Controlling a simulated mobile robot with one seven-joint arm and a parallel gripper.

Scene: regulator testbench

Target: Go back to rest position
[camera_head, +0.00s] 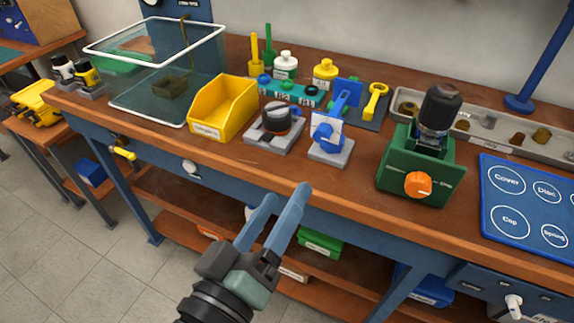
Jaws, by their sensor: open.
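My gripper (281,200) shows at the bottom centre, in front of the workbench (350,190). Its two blue-grey fingers point up and away, apart from each other, with nothing between them. It touches nothing that I can see. The fingertips show against the bench's front edge, short of the fixtures on top. The rest of my arm is cut off by the lower picture edge.
On the bench stand a glass tank (150,95), a yellow bin (224,107), grey fixtures (330,150), a green fixture (410,170) with an orange knob, and a blue labelled mat (535,205). Below are a shelf with boxes (320,243). Tiled floor (80,240) is clear at left.

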